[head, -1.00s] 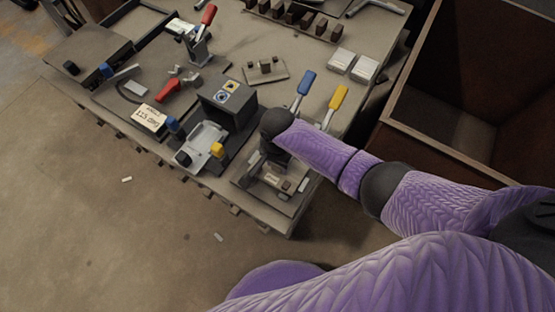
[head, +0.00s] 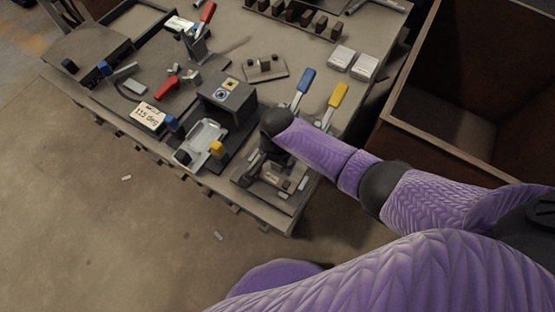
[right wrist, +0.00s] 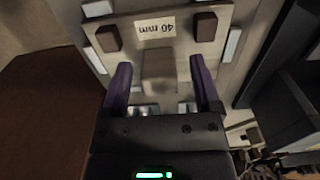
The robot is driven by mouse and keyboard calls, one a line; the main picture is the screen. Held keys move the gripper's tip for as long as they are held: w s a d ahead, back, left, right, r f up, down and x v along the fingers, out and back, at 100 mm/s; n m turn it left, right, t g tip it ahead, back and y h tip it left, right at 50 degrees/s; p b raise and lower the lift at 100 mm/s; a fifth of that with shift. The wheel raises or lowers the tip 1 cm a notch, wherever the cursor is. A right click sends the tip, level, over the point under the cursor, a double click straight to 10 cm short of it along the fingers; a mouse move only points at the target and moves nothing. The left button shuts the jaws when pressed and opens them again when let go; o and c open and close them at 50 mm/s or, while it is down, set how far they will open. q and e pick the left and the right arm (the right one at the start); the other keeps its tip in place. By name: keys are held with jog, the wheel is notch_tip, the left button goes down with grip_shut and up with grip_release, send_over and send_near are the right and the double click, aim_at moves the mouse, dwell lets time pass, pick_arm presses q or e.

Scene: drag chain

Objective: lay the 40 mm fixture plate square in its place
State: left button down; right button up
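The 40 mm fixture plate (right wrist: 182,50) lies under my right gripper in the right wrist view, its "40 mm" label upside down. It has dark pads and a raised central block (right wrist: 158,72). My right gripper (right wrist: 160,85) is open, with one purple finger on each side of the block and a visible gap on both sides. In the head view my right gripper (head: 268,152) is over the bench's near right corner, partly hiding the plate (head: 284,178). Whether the plate is seated flat I cannot tell. My left gripper is not in view.
A display (head: 149,116) reads "115 deg". A large brown bin (head: 450,135) is at the right.

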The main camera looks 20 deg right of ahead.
jog(key=shift+r+p, duration=0.3)
jog(key=shift+r, duration=0.1)
notch_tip(320, 180, up, 10)
jog(key=p, duration=0.7)
jog(key=shift+f, duration=0.45)
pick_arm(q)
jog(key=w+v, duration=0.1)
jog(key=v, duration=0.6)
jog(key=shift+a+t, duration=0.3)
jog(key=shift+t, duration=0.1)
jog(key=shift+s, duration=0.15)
